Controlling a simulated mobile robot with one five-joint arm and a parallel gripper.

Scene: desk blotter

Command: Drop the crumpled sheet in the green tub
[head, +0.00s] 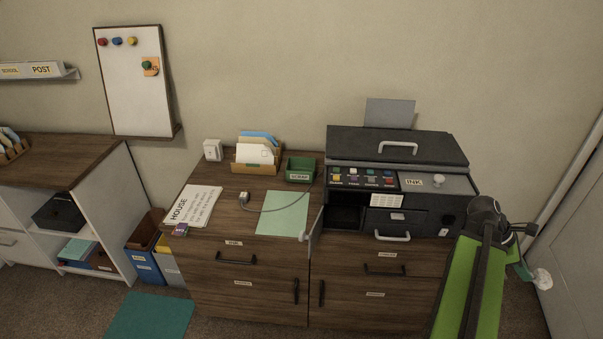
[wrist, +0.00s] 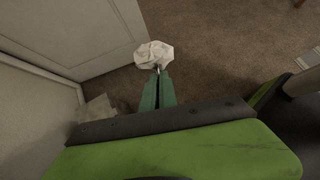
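The crumpled sheet (head: 542,279) is a white paper ball at the right of the head view, in front of the pale door. It also shows at my fingertips in the wrist view (wrist: 154,53). My gripper (head: 527,274) is shut on it and holds it off the floor, well right of the cabinets. In the wrist view the green fingers (wrist: 158,72) come together at the ball's lower edge. The green tub (head: 300,178) has a label that seems to read SCRAP. It stands on the wooden cabinet top, left of the printer, far from my gripper.
The black printer (head: 395,148) stands right of the tub, its small front door open. A letter holder (head: 257,162) is left of the tub. A green sheet (head: 283,213) and a cable lie in front. A pale door (head: 570,240) is at the right.

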